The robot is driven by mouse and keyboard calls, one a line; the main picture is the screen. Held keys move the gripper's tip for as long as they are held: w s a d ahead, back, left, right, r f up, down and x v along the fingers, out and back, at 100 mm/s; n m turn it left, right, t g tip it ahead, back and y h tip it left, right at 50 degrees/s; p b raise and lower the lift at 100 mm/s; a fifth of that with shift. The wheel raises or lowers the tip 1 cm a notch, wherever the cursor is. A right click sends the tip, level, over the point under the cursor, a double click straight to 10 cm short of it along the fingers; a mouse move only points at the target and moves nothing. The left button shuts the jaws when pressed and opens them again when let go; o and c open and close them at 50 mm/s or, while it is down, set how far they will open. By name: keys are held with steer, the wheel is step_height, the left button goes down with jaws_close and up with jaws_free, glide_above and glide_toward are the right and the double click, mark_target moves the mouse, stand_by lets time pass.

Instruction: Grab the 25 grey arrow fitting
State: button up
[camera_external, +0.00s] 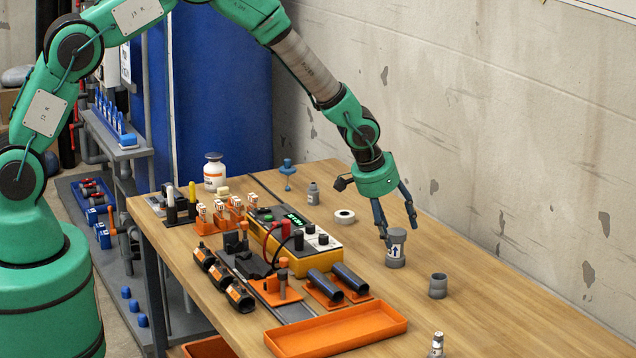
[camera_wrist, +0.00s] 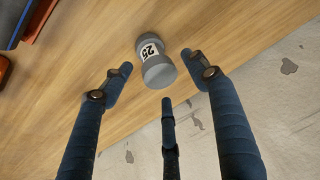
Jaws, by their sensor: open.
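The 25 grey arrow fitting (camera_external: 396,248) stands upright on the wooden table, below and touching or just under my fingers in the outside view. It is a grey cylinder with a white label bearing an arrow. In the wrist view the fitting (camera_wrist: 154,62) shows its label with the number 25, lying between and ahead of my spread fingers. My gripper (camera_external: 399,222) is open and empty above the table. In the wrist view my gripper (camera_wrist: 158,85) has one finger left of the fitting, one right, and one below it. Whether any finger touches it I cannot tell.
A plain grey fitting (camera_external: 438,286) stands to the right in front. A yellow meter (camera_external: 300,240) and an orange tray (camera_external: 336,330) are further left. The wall runs behind the table.

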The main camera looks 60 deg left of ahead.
steer(key=shift+x, duration=1.4)
steer(key=shift+s, duration=0.1)
steer(key=c, duration=1.2)
steer(key=shift+r+p, duration=0.55)
steer(key=shift+r, duration=4.45)
